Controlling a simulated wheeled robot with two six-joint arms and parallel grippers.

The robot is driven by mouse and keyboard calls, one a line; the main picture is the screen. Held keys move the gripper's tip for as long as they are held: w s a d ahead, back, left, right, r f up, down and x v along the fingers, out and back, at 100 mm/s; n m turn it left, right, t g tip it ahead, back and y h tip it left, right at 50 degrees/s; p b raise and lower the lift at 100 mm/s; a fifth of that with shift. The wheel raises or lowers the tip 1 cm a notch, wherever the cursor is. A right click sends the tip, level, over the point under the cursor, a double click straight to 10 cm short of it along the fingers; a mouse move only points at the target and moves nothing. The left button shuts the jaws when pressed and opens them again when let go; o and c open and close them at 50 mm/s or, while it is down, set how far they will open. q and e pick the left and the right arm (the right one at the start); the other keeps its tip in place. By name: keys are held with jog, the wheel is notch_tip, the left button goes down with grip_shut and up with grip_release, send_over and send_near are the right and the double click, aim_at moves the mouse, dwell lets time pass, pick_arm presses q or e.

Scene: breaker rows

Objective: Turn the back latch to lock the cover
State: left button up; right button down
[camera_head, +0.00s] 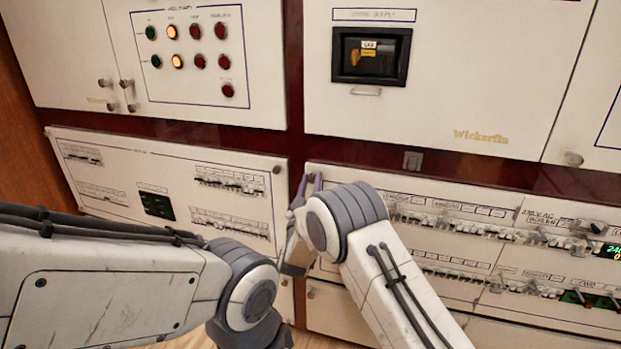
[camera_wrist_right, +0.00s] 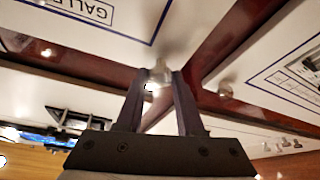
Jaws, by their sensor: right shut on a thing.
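A small metal latch (camera_wrist_right: 159,73) sits at the corner of a cream panel (camera_wrist_right: 95,22) in the right wrist view. My right gripper (camera_wrist_right: 162,82) is shut on this latch, with one dark finger on each side of it. In the head view my right gripper (camera_head: 309,184) is at the upper left corner of the lower right breaker panel (camera_head: 335,175), and the latch is hidden there. The latch's exact angle is hard to tell. My left arm crosses the lower left of the head view, and its gripper is out of view.
Another metal knob (camera_wrist_right: 225,89) is close to the right finger. The lower left breaker panel (camera_head: 120,155) and the lower right one carry rows of switches. Above are an indicator-light panel (camera_head: 262,110) and a panel with a dark window (camera_head: 335,55).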

jog(key=n+y+p, duration=0.1)
jog(key=n, duration=0.1)
jog(key=n+y+p, duration=0.1)
jog(key=n, duration=0.2)
jog(key=shift+r+y, duration=0.2)
jog(key=shift+y, duration=0.1)
jog(key=n+y+p, duration=0.1)
jog(key=n, duration=0.1)
jog(key=n+g+y+p, duration=0.1)
jog(key=n, duration=0.1)
jog(key=shift+d+n+p, duration=0.1)
jog(key=shift+n+p, duration=0.3)
jog(key=n+g+p, duration=0.1)
jog(key=n, duration=0.1)
jog(key=n+y+p, duration=0.1)
jog(key=n+p, duration=0.1)
jog(key=shift+n+g, duration=0.4)
jog(key=shift+n+g+p, duration=0.5)
jog(key=shift+n+p, duration=0.25)
jog(key=shift+n, duration=0.45)
jog(key=shift+f, duration=0.1)
jog(key=c, duration=0.5)
grip_release()
jog(key=shift+c, duration=0.2)
